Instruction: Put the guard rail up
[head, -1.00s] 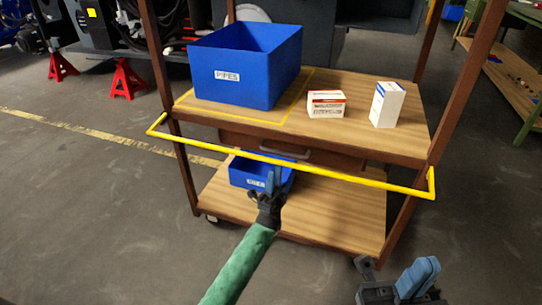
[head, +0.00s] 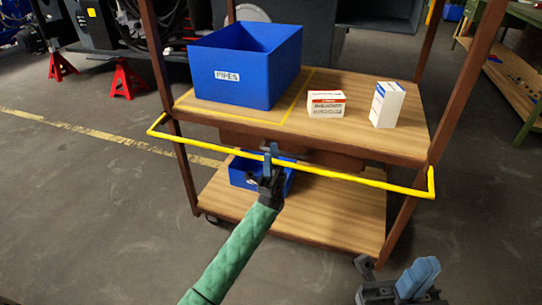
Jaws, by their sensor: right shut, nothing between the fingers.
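The yellow guard rail (head: 345,178) runs across the front of a brown cart, just below the edge of its upper shelf, with its bent ends at the posts. My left gripper (head: 270,157) is at the rail, left of its middle. Its blue fingers look apart, one in front of the rail and one partly behind it; whether they touch the rail I cannot tell. My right gripper (head: 418,275) is shut and empty at the bottom right, away from the rail.
The upper shelf (head: 350,125) holds a blue PIPES bin (head: 235,90) and two small white boxes (head: 326,106) (head: 387,105). A smaller blue bin (head: 243,172) sits on the lower shelf (head: 330,215). Red jack stands (head: 126,80) are at the back left. The floor left is clear.

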